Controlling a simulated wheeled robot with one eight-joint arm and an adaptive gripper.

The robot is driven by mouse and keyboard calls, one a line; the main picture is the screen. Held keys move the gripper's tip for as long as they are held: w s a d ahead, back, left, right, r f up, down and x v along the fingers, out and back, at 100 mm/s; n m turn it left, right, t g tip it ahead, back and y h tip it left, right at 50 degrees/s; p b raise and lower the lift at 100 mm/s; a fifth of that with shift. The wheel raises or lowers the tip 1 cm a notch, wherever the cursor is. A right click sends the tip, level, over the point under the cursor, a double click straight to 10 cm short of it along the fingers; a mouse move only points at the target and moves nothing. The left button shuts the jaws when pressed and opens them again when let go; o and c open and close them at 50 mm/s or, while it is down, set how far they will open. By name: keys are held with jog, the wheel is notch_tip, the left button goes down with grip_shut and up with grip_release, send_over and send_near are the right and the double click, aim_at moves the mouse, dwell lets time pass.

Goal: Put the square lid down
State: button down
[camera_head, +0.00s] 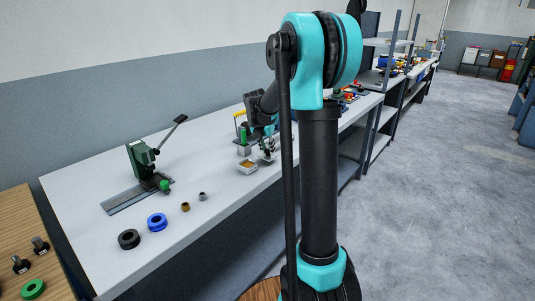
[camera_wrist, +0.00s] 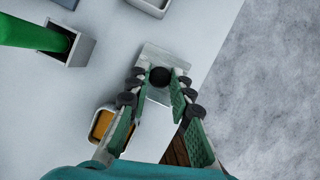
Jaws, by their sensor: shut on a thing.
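My gripper (camera_wrist: 160,80) is shut on the square lid (camera_wrist: 165,58), a pale grey plate with a round black knob between the fingertips. The fingers hide part of the lid. In the head view my gripper (camera_head: 266,150) is small, over the bench near its front edge; the lid cannot be made out clearly there. A small pale square box with orange contents (camera_wrist: 101,124) lies left of the fingers in the wrist view, apart from the lid and partly covered by the left finger. The box also shows in the head view (camera_head: 248,167).
A grey holder with a green object (camera_wrist: 78,50) stands at the upper left of the wrist view; another grey container (camera_wrist: 150,5) is at its top edge. The bench (camera_head: 110,185) carries a green press (camera_head: 143,160) and blue and black rings. Its front edge is close.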

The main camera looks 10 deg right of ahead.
jog(key=shift+f, duration=1.05)
jog(key=shift+f, duration=0.15)
jog(key=c, duration=1.4)
grip_release()
jog(key=shift+o, duration=0.2)
jog(key=v, duration=1.2)
jog(key=s+f+m+y, duration=0.1)
jog(key=s+f+m, duration=0.5)
jog(key=s+m, duration=0.3)
jog(key=s+a+f+m+y, duration=0.1)
jog(key=s+f+m, duration=0.5)
jog(key=s+m, duration=0.3)
jog(key=s+a+f+m, duration=0.1)
jog(key=s+f+m, duration=0.6)
jog(key=s+m, duration=0.3)
jog(key=s, duration=0.2)
jog(key=shift+s+a+t+y, duration=0.15)
jog(key=shift+s+t+y, duration=0.1)
jog(key=shift+t+y, duration=0.15)
